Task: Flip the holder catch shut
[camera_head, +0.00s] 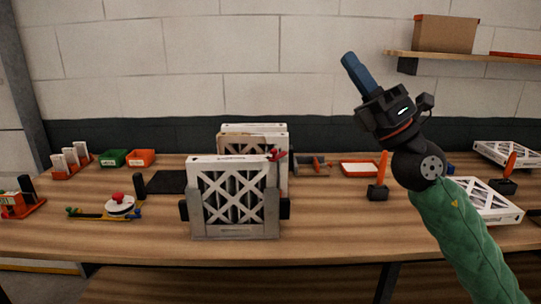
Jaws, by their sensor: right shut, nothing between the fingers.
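A grey metal holder (237,230) stands near the table's front middle with white-framed boxed filters (231,160) upright in it. A small red catch (277,155) shows at the top right of the holder; its exact position is too small to tell. My right gripper (350,62) is raised high, in front of the wall, with its blue fingers shut and empty. It is up and to the right of the holder, well apart from the catch. My left gripper is not in view.
An orange-handled tool (382,172) stands on the wooden table (330,222) right of the holder. More white-framed filters (482,200) lie at the right. Green (112,158) and orange bins (141,158) and a red-knobbed round device (119,204) are at the left. A shelf (460,57) hangs upper right.

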